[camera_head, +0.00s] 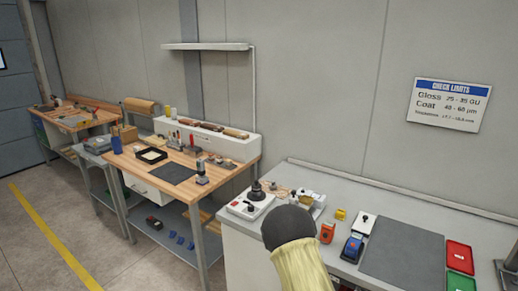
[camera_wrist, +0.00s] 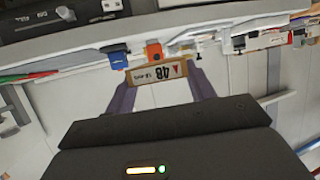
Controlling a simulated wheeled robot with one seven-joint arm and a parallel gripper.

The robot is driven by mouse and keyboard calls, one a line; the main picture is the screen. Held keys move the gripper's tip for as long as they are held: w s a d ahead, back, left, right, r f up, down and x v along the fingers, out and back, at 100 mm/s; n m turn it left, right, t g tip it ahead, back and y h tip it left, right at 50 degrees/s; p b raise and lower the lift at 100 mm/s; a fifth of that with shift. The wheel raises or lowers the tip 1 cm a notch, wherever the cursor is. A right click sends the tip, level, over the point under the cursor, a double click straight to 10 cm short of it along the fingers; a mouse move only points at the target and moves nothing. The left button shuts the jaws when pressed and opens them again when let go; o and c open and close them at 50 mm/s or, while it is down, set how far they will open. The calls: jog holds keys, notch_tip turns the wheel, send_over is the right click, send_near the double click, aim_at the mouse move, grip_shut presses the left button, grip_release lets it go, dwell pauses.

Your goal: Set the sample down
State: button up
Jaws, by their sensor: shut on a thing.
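The sample (camera_wrist: 150,73) is a small brown-edged piece with a label reading 48, upside down in the wrist view. My gripper (camera_wrist: 161,80) is shut on it, with one dark finger at each side. The sample is held in front of the bench edge in that view; its height over the bench cannot be told. In the head view my dark, yellow-sleeved arm covers part of the bench front, and neither gripper nor sample can be made out.
The grey bench (camera_head: 343,188) carries a dark mat (camera_head: 402,252), a red tray (camera_head: 459,255), a green tray (camera_head: 460,284), a blue meter (camera_head: 352,247), an orange meter (camera_head: 327,232) and a white instrument (camera_head: 250,206). A wooden bench (camera_head: 215,177) stands further left. The mat is bare.

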jog(key=s+a+f+n+y, duration=0.1)
jog(key=s+f+n+y, duration=0.2)
jog(key=s+f+y, duration=0.1)
jog(key=shift+s+a+f+n+t, duration=0.3)
jog(key=shift+s+a+f+t, duration=0.15)
jog(key=shift+s, duration=0.25)
jog(key=shift+d+f, duration=0.1)
jog(key=s+f, duration=0.4)
jog(key=f, duration=0.1)
jog(key=shift+f, duration=0.2)
jog(key=shift+s, duration=0.1)
dwell(0.6)
